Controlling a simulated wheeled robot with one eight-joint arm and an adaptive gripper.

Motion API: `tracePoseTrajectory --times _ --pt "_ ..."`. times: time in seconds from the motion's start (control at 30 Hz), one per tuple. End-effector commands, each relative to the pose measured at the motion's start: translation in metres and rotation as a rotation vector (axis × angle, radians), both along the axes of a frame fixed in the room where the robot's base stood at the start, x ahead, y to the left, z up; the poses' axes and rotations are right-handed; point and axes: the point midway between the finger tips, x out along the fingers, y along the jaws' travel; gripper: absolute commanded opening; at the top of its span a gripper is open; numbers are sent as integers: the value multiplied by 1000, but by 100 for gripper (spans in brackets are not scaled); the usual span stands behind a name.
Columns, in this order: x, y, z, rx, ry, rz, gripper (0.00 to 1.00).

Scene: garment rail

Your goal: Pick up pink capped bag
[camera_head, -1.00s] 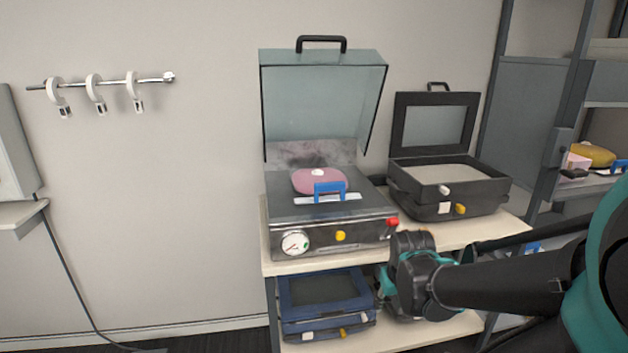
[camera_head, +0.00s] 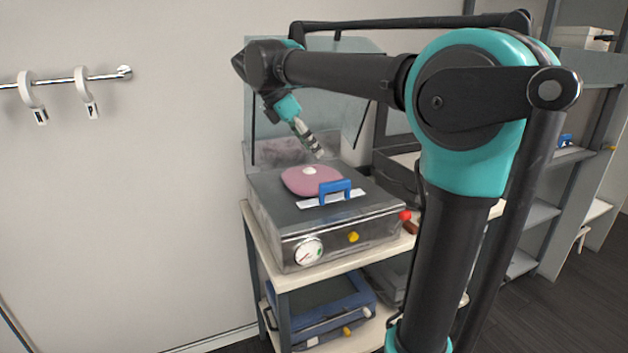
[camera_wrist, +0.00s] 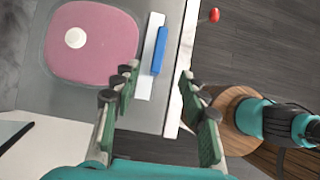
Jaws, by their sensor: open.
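The pink bag (camera_head: 304,183) with a white round cap (camera_head: 310,171) lies flat on top of the metal machine (camera_head: 276,203), under its raised clear lid. In the wrist view the pink bag (camera_wrist: 92,43) is at the upper left, with its white cap (camera_wrist: 75,38) facing the camera. My gripper (camera_head: 318,153) hangs just above and behind the bag in the head view, pointing down and to the right. In the wrist view my gripper (camera_wrist: 158,84) has its fingers spread with nothing between them. The bag lies ahead and left of the fingers, apart from them.
A blue handle on a white bar (camera_head: 335,189) lies right beside the bag. The machine's raised lid (camera_head: 270,100) stands behind my gripper. A black case sits right of the machine, partly hidden by my arm. A blue case (camera_head: 322,305) is on the shelf below.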

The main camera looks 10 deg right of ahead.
Motion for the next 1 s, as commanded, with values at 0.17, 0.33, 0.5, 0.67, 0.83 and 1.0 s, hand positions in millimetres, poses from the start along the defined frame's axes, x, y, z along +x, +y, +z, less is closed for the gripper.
tracePoseTrajectory --times 0.17,0.33,0.5,0.67,0.83,1.0 --pt "6 -20 -32 2 -1 -5 43" --pt "12 -37 -60 3 -2 -6 43" --pt "16 -49 -80 3 -2 -4 43" --pt "17 -53 -88 3 -2 -4 43" --pt "19 -59 -105 3 -2 -4 43" --pt "23 -69 -126 3 -2 -5 43"
